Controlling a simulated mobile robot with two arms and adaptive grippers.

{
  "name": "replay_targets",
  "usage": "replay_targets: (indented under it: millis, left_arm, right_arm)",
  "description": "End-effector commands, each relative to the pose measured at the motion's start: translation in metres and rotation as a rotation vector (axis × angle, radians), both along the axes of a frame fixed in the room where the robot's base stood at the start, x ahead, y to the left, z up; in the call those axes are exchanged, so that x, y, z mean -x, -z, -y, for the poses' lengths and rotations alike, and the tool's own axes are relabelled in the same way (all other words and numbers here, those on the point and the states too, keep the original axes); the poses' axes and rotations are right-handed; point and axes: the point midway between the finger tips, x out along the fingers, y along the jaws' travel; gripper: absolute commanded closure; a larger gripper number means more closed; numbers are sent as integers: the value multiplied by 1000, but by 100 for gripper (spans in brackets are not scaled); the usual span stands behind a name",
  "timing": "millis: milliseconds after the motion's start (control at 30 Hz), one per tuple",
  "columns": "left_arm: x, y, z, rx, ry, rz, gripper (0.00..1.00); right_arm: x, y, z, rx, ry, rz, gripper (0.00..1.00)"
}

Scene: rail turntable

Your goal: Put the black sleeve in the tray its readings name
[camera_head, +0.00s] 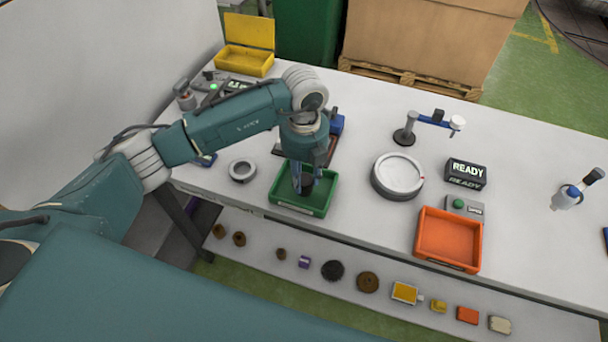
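My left gripper (306,182) points down over the green tray (306,210), inside its rim. A small dark piece (308,179), which looks like the black sleeve, shows between or just beside the fingertips, low in the tray. The arm and fingers partly hide it, and I cannot tell whether the fingers press on it or whether it rests on the tray floor. An orange tray (448,240) stands to the right and looks empty. The display (466,170) reads READY. My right gripper is not in view.
A round white-topped turntable (398,174), a green-button box (459,204) and a lamp-like stand (404,136) are right of the green tray. A grey ring (242,170) lies left of it. An open yellow box (244,62) is behind. Several small parts line the lower shelf.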

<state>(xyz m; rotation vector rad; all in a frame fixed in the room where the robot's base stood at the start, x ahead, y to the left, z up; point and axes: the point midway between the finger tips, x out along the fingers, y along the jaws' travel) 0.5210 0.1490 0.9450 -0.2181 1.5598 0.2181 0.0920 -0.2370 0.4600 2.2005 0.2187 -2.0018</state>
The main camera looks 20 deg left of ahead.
Motion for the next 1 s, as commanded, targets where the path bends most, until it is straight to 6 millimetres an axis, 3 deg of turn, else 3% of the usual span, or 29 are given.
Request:
replay_targets:
  millis: [33,100,500,1000]
  left_arm:
    - [0,0,0,0,0,0,60]
    - [0,0,0,0,0,0,49]
    - [-1,-7,0,-1,0,2,49]
    - [-1,-103,0,0,0,4,49]
  right_arm:
    - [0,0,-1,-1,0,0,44]
    - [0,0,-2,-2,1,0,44]
    - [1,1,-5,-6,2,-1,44]
    - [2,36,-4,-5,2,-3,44]
